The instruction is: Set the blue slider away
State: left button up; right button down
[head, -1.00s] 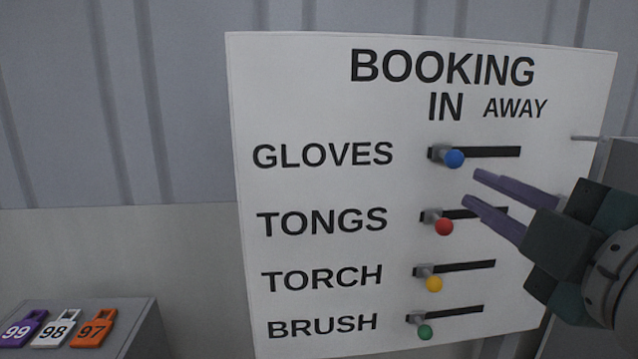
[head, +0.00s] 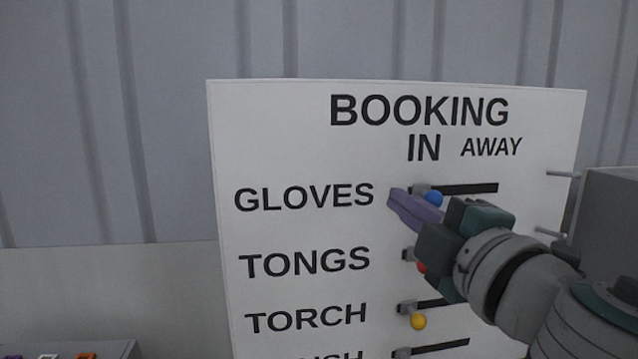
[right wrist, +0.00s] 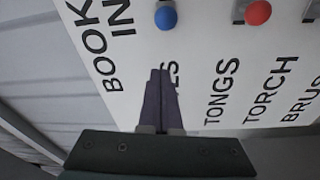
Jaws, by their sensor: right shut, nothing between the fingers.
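The blue slider knob (head: 433,199) sits at the left, IN end of the GLOVES slot (head: 470,189) on the white booking board (head: 225,150). It also shows near the top of the right wrist view (right wrist: 166,18). My right gripper (head: 392,198) is shut and empty. Its purple fingers are together, in front of the board just left of the blue knob, over the end of the word GLOVES. In the right wrist view the fingertips (right wrist: 159,72) point toward the knob's side of the board, with a gap to the knob. My left gripper is not in view.
The red knob (head: 421,268) is partly hidden by my right gripper. The yellow knob (head: 418,322) is below it, also at the left end of its slot. A grey box (head: 612,215) with metal pegs stands right of the board. Tags lie at the lower left.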

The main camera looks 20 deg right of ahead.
aim_at(429, 197)
jog(key=w, duration=0.3)
jog(key=shift+d+r+p, duration=0.15)
jog(key=shift+r+p, duration=0.05)
jog(key=shift+p, duration=0.1)
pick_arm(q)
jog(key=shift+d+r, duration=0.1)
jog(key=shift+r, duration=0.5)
pick_arm(e)
jog(key=shift+s+d+f, duration=0.2)
jog(key=shift+s+d, duration=0.1)
jog(key=shift+d, duration=0.3)
jog(key=shift+s+d+f, duration=0.15)
jog(key=shift+s+d, duration=0.15)
jog(key=shift+d, duration=0.25)
jog(key=shift+s+d+f, duration=0.2)
jog(key=shift+s+d, duration=0.1)
jog(key=shift+d, duration=0.3)
